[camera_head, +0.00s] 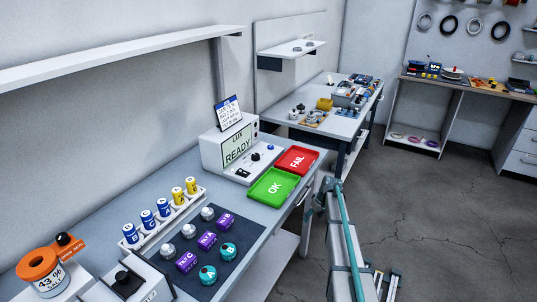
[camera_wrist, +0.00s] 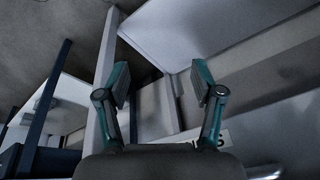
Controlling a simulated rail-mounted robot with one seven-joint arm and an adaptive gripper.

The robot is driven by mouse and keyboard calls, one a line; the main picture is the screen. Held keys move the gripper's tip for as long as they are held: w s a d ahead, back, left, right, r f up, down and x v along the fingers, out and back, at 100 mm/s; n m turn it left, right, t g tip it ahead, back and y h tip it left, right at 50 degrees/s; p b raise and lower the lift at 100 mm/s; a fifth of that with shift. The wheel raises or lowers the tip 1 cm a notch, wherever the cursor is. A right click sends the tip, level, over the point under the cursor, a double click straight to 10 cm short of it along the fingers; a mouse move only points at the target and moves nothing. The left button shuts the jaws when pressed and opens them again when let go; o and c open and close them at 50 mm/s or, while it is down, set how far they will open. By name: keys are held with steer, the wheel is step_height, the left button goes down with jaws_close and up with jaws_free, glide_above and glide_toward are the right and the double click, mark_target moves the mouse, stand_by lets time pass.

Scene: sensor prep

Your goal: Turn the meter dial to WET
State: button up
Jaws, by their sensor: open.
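Dial markings are too small to read, and I see no legible WET. My gripper (camera_wrist: 160,92) is open and empty in the wrist view, its two teal-and-grey fingers apart. It faces bench sides and floor; the meter is not in that view. In the head view my arm is low, right of the bench; its fingertips are not clear.
A green OK tray (camera_head: 250,190) and red FAIL tray (camera_head: 283,160) lie right of the meter. A dark mat (camera_head: 236,248) holds several sensors, with a battery rack (camera_head: 140,243) behind. A black-knobbed box (camera_head: 150,272) and orange-topped salt container (camera_head: 38,265) stand near left.

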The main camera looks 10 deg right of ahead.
steer(key=w+d+r+t, duration=0.1)
steer(key=w+d+r, duration=0.2)
steer(key=w+r, duration=0.3)
steer(key=w+d+r+n+t, duration=0.1)
steer(key=w+d+r, duration=0.25)
steer(key=r, duration=0.45)
steer(key=w+d+r+t, duration=0.1)
steer(key=w+d+r, duration=0.1)
steer(key=w+r, duration=0.4)
steer(key=shift+g, duration=0.4)
steer(key=a+r, duration=0.1)
steer(key=a, duration=0.3)
steer(key=w+a+r, duration=0.1)
steer(key=a+r, duration=0.1)
steer(key=a, duration=0.2)
steer(key=w+a+r, duration=0.1)
steer(key=a+r, duration=0.1)
steer(key=a, duration=0.2)
steer(key=shift+w+a, duration=0.1)
steer(key=p, duration=0.1)
glide_toward(256, 155)
steer(key=r, duration=0.2)
steer(key=shift+g+h, duration=0.3)
steer(key=p+x, duration=0.1)
steer(key=x, duration=0.4)
steer(key=p+x, duration=0.2)
steer(key=x, duration=0.4)
steer(key=shift+a, duration=0.25)
steer(key=c, duration=1.1)
